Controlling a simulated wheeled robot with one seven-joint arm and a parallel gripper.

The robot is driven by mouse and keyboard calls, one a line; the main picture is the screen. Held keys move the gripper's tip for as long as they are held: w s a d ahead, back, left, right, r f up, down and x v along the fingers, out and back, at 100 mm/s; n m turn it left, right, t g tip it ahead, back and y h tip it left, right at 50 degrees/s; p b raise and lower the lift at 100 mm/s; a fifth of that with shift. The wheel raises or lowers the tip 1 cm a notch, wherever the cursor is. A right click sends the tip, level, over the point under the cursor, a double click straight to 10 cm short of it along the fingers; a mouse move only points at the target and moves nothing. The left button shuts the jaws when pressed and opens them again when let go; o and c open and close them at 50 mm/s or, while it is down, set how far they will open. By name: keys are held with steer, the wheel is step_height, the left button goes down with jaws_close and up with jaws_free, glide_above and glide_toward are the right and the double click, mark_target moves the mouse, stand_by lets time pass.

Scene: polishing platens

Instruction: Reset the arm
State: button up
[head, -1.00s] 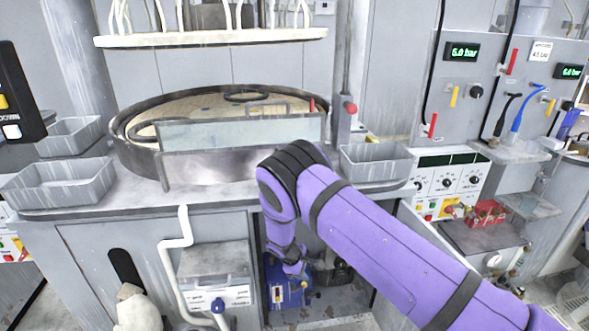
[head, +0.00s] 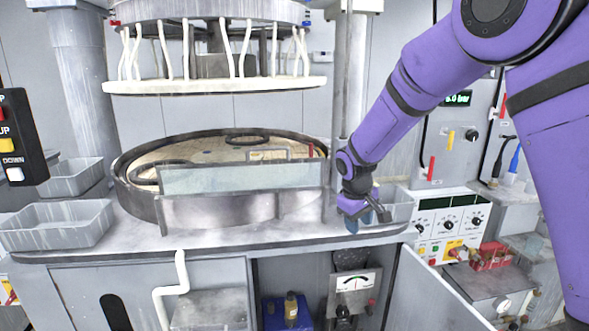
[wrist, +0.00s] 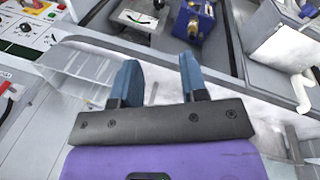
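My purple arm (head: 385,125) reaches in from the upper right of the head view and bends down at its wrist. My gripper (head: 362,216) hangs over the right part of the worktop, in front of the right grey bin (head: 398,207), and hides part of it. In the wrist view, my gripper (wrist: 159,66) shows two blue fingers spread well apart with nothing between them. The fingers point towards the worktop's front edge and the open cabinet below.
The round polishing platen (head: 130,195) with its metal guard (head: 205,213) stands left of my gripper. Two grey bins (head: 58,228) sit at the left. An open cabinet holds a blue box (head: 275,312). A control panel (head: 442,228) is at the right.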

steer(key=s+d+r+m+t+y, duration=0.1)
steer(key=s+d+r+m, duration=0.1)
steer(key=s+d+r, duration=0.45)
steer(key=s+d+r+m+y, duration=0.1)
steer(key=s+d+r+m, duration=0.15)
steer(key=s+r, duration=0.7)
steer(key=s+d+r+m+t, duration=0.1)
steer(key=s+d, duration=0.1)
steer(key=s, duration=0.8)
steer(key=s+d+r+m+t, duration=0.1)
steer(key=s+d+r, duration=0.1)
steer(key=s, duration=0.8)
steer(key=shift+d, duration=0.45)
steer(key=shift+w+r, duration=0.1)
stand_by(1.8)
